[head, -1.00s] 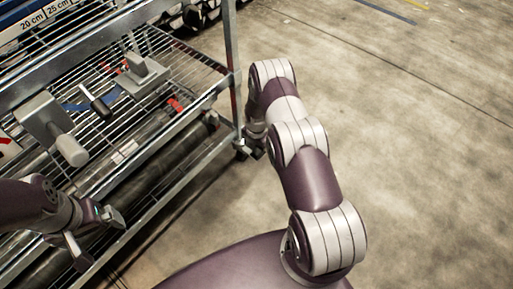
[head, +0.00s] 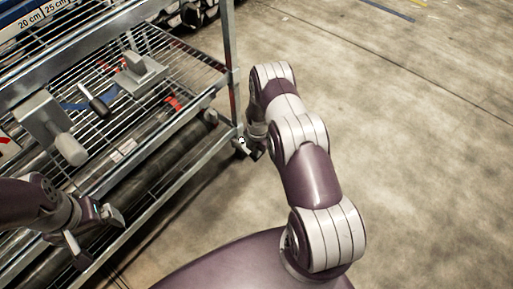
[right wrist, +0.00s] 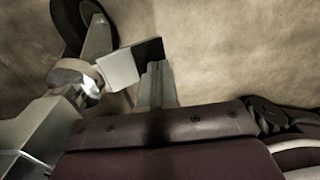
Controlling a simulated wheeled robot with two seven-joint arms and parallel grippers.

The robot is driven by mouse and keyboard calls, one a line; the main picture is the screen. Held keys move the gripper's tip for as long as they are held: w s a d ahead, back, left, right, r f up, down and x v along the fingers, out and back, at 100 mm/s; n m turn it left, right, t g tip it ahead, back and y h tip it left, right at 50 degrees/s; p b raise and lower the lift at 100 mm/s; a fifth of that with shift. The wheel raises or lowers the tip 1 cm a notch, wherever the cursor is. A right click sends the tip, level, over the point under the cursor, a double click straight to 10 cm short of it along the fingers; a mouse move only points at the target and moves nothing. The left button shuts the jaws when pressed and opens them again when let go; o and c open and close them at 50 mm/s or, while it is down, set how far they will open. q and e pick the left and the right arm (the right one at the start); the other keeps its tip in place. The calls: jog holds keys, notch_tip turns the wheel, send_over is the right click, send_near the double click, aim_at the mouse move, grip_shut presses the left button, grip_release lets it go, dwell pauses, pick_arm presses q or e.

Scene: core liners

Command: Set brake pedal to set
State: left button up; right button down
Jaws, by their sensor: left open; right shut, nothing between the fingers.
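In the right wrist view, a caster wheel (right wrist: 84,22) with a dark tyre stands at the top left below a metal bracket. A small plate, pale on one side and black on the other, looks like the brake pedal (right wrist: 122,66). My right gripper's shut grey fingers (right wrist: 156,84) are right beside the plate's black part; I cannot tell whether they touch. In the head view, my right gripper (head: 253,150) is low by the rack's corner post, mostly hidden by my wrist; the pedal is too small to make out there. My left gripper (head: 95,236) is open and empty before the rack.
The metal rack (head: 229,55) fills the left side, with wire shelves and a corner post close to my right arm. Grey block-like fixtures (head: 42,112) stand on its shelf. Long cylinders lie on the lower level. The concrete floor (head: 420,150) to the right is clear.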

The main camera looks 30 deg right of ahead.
pick_arm(q)
jog(key=shift+f, duration=0.2)
pick_arm(e)
jog(key=shift+s+f, duration=0.15)
jog(key=shift+f, duration=0.5)
jog(key=shift+f, duration=0.1)
